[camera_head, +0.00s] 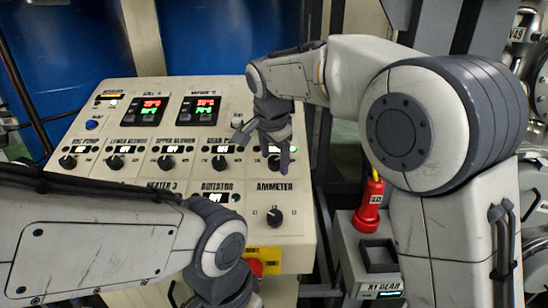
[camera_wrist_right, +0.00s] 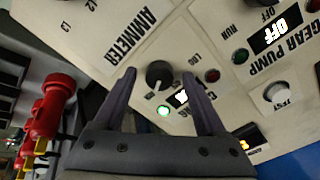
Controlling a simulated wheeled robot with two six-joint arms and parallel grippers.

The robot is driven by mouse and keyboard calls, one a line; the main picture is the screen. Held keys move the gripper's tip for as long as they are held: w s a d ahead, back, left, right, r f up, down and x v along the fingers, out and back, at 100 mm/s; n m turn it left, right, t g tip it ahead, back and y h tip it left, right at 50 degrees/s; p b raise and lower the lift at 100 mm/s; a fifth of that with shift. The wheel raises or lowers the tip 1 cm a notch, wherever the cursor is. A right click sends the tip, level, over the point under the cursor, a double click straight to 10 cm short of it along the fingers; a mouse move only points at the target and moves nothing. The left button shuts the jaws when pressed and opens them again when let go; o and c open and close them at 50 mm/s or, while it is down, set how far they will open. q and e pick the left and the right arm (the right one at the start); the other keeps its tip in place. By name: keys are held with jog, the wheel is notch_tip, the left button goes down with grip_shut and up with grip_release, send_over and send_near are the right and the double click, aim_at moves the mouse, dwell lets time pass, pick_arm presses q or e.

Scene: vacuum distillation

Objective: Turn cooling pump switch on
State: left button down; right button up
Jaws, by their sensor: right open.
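The cooling pump switch is a black rotary knob (camera_wrist_right: 160,74) on the cream control panel. In the right wrist view it sits between the fingertips of my right gripper (camera_wrist_right: 160,82), which is open around it; I cannot tell whether either finger touches it. A lit green lamp (camera_wrist_right: 163,112) and a bright display (camera_wrist_right: 179,98) are beside the knob, and one finger partly hides the display and label. In the head view my right gripper (camera_head: 265,146) reaches down over the panel's right side and partly covers the switch. My left arm enters at the lower left; its gripper is out of view.
The gear pump knob (camera_head: 219,162) is just left, with its display (camera_wrist_right: 276,34) reading OFF. The ammeter knob (camera_head: 274,217) is below. A red-and-yellow device (camera_head: 369,205) stands on a grey box right of the panel. Blue drums (camera_head: 70,50) stand behind.

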jog(key=b+v, duration=0.1)
jog(key=v, duration=0.9)
jog(key=shift+r, duration=0.25)
jog(key=shift+s, duration=0.1)
jog(key=s+d+f+n+g, duration=0.2)
jog(key=s+f+n, duration=0.6)
jog(key=s+f, duration=0.3)
jog(key=s+d+f+n+g+y, duration=0.1)
jog(key=s+f+n, duration=0.8)
jog(key=s, duration=1)
jog(key=shift+d+f+g, duration=0.6)
jog(key=shift+d+f, duration=0.25)
jog(key=shift+d, duration=0.2)
